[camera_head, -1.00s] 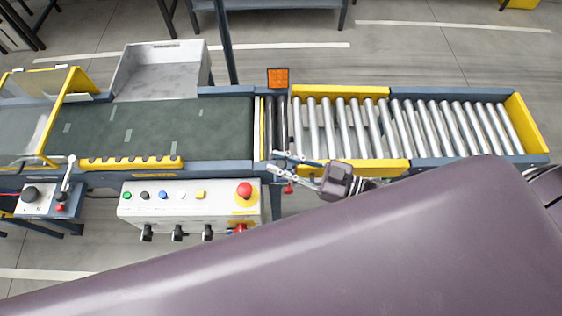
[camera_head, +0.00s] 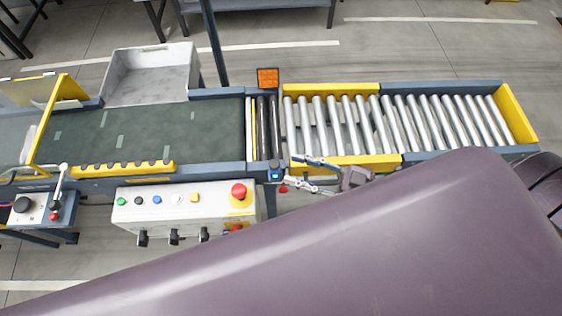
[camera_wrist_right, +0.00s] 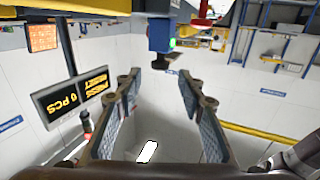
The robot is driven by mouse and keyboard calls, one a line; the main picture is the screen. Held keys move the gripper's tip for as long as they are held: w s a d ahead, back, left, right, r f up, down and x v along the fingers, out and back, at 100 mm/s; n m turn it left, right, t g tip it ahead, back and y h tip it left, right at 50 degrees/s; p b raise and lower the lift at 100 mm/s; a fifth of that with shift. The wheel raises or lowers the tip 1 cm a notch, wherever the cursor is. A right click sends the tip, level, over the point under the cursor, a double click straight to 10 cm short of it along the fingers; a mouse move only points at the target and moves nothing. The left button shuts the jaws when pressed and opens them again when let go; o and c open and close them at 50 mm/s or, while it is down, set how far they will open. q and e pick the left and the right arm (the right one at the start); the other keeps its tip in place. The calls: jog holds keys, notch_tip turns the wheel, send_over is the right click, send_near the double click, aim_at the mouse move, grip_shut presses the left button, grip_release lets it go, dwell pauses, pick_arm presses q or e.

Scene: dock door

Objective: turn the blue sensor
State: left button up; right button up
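The blue sensor (camera_head: 275,175) is a small block at the near corner between the belt and the roller conveyor. In the right wrist view the sensor (camera_wrist_right: 158,36) hangs at the top centre, with a small green light on its side. My right gripper (camera_head: 290,170) is just to the right of the sensor in the head view. In the wrist view its two fingers (camera_wrist_right: 159,88) are spread with nothing between them. The sensor lies beyond the fingertips, apart from them. My left gripper is not in view.
A control box (camera_head: 185,208) with buttons and a red emergency stop (camera_head: 239,191) stands left of the gripper. The roller conveyor (camera_head: 440,125) has yellow side guards. A display (camera_wrist_right: 73,99) and an orange light panel (camera_head: 268,77) are nearby. A grey bin (camera_head: 150,75) sits behind the belt.

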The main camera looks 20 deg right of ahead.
jog(key=v, duration=0.5)
jog(key=shift+s+d, duration=0.1)
jog(key=shift+d, duration=0.05)
dwell(0.3)
